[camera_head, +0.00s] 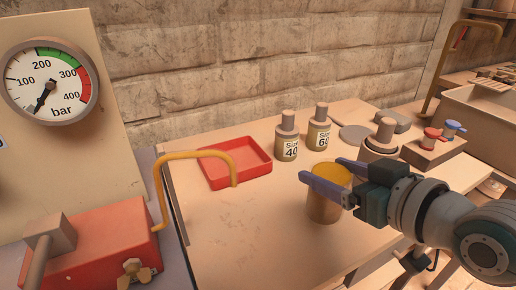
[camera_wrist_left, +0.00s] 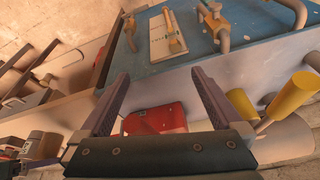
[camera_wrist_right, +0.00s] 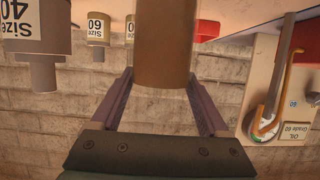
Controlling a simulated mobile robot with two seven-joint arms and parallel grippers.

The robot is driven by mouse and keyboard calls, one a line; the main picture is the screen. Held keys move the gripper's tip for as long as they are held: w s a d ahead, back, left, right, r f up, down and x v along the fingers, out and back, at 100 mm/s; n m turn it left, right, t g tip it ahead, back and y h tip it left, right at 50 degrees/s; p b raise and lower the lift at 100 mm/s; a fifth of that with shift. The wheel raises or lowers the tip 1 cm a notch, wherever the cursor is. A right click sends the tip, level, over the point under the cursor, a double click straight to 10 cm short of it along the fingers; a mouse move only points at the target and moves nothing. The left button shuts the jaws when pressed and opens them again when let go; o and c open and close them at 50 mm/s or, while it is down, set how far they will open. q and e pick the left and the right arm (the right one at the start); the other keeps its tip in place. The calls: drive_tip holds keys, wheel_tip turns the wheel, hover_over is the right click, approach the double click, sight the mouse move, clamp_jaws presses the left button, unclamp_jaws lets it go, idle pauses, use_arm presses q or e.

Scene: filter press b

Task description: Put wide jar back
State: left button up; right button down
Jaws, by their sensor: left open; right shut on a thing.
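The wide jar (camera_head: 325,206) is a brown cylinder with a yellow-orange top, upright over the front of the wooden table. My right gripper (camera_head: 321,168) is shut on it near its rim, with one finger on each side. In the right wrist view the jar (camera_wrist_right: 166,45) fills the space between the fingers. I cannot tell whether its base touches the table. My left gripper (camera_wrist_left: 160,72) shows only in its own wrist view, open and empty, with a red box (camera_wrist_left: 155,118) seen beyond it.
A grey disc (camera_head: 355,135) and a stoppered container (camera_head: 381,148) are at the right. A yellow handle (camera_head: 195,154) rises at the table's left edge.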

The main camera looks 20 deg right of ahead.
drive_tip(key=shift+f+b, duration=0.7)
drive_tip(key=shift+f, duration=1.25)
drive_tip(key=shift+f, duration=0.15)
unclamp_jaws()
drive_tip(key=shift+s+r, duration=0.2)
drive_tip(key=shift+r, duration=0.05)
drive_tip(key=a+p+v, duration=0.1)
drive_tip(key=p+v, duration=0.1)
drive_tip(key=v, duration=0.9)
drive_tip(key=s+a+n+g, duration=0.1)
drive_tip(key=s+a+g, duration=0.5)
drive_tip(key=s+g, duration=0.4)
drive_tip(key=shift+f+h, duration=0.4)
